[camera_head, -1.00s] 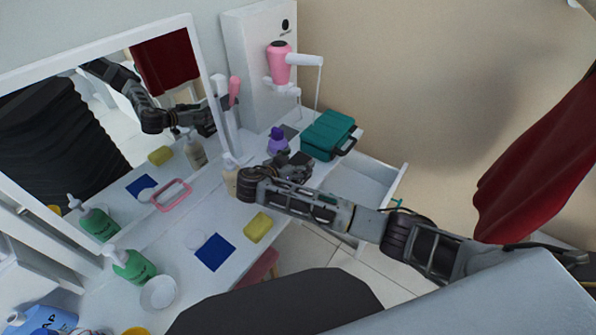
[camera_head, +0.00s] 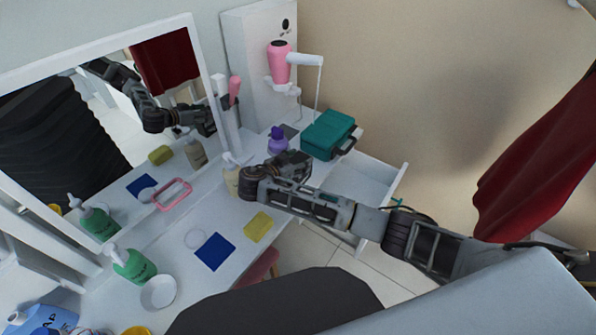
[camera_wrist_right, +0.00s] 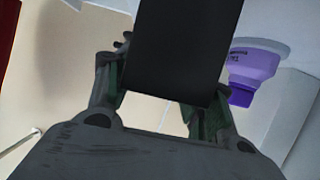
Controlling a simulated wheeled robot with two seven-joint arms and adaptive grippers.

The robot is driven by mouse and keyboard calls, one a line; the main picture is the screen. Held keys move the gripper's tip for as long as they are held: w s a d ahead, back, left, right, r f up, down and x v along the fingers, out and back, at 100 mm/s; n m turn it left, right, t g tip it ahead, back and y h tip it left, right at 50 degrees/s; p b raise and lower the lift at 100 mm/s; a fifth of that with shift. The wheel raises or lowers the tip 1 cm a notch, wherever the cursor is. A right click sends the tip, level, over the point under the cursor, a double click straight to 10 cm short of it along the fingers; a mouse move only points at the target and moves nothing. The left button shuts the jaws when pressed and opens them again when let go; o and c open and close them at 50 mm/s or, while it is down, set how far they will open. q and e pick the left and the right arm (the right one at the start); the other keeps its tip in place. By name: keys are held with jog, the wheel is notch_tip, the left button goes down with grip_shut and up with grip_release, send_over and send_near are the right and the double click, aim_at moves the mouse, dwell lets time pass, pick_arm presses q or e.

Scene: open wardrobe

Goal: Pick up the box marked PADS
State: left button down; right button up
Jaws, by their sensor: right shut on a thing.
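My right gripper (camera_wrist_right: 160,108) is shut on a dark, flat-sided box (camera_wrist_right: 185,45), which fills the upper middle of the right wrist view between the two fingers. No PADS marking shows on the side facing that camera, so I cannot confirm which box it is. In the head view my right gripper (camera_head: 290,166) is over the far end of the white counter, near a purple bottle (camera_head: 278,143). The held box cannot be made out clearly there. My left gripper is not in view.
A teal case (camera_head: 328,134) stands right of the gripper, by an open white drawer (camera_head: 365,183). A cream pump bottle (camera_head: 231,178) is close on the left. A yellow sponge (camera_head: 258,227) and blue cloth (camera_head: 215,251) lie nearer. A pink hair dryer (camera_head: 280,62) hangs behind.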

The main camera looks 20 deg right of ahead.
jog(key=shift+r, duration=0.4)
notch_tip(320, 180, up, 8)
jog(key=shift+f, duration=0.15)
jog(key=shift+r, duration=0.8)
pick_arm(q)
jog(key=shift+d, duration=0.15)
